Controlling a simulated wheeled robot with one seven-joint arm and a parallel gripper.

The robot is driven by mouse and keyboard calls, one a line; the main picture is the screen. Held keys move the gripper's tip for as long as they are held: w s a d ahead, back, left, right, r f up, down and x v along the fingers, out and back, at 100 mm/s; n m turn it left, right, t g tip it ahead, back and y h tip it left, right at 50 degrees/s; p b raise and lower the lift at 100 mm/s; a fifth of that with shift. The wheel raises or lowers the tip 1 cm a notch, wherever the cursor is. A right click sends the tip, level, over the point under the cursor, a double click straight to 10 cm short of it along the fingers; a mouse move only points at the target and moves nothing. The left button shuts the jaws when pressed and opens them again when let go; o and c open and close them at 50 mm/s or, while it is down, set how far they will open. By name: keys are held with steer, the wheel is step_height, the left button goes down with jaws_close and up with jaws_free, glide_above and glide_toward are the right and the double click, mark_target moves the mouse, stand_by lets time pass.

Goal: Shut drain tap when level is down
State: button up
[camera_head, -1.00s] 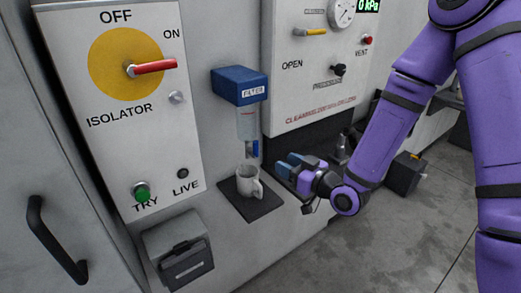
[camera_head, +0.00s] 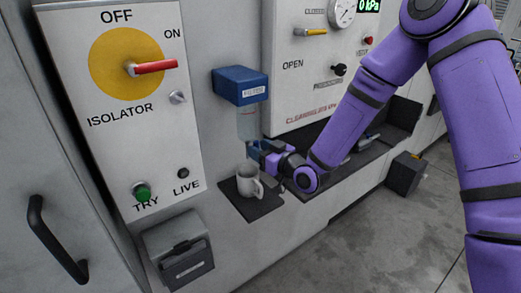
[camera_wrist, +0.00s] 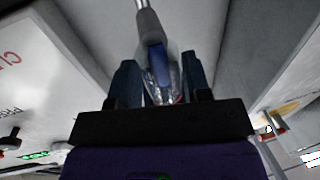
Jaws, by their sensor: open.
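The blue filter head (camera_head: 240,86) is fixed to the wall, with a clear bowl (camera_head: 247,125) hanging below it. The liquid level in the bowl cannot be read. In the wrist view the blue tap lever (camera_wrist: 159,66) lies between the fingers of my gripper (camera_wrist: 162,82), which is open with a finger on each side. Contact cannot be told. In the head view my gripper (camera_head: 257,150) is just below the bowl and hides the tap. A grey-white mug (camera_head: 246,180) stands upright below the bowl, left of my gripper.
The mug stands on a dark shelf (camera_head: 263,209). The isolator panel (camera_head: 128,105) is to the left, with its red handle (camera_head: 155,67) and green button (camera_head: 142,193). A gauge panel (camera_head: 310,75) is to the right. A dark ledge (camera_head: 340,163) runs right of the shelf.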

jaws_close()
steer(key=shift+a, duration=0.1)
steer(key=shift+s+a+f+n+h, duration=0.4)
steer(key=shift+n+h, duration=0.25)
steer(key=shift+n, duration=2)
steer(key=shift+s+a+f+n+h, duration=0.25)
steer(key=shift+a+f+n+h, duration=0.35)
steer(key=shift+n, duration=2)
steer(key=shift+s+a+f+n+h, duration=0.35)
steer(key=shift+n+h, duration=0.4)
steer(key=shift+n, duration=1.9)
steer(key=shift+f, duration=0.1)
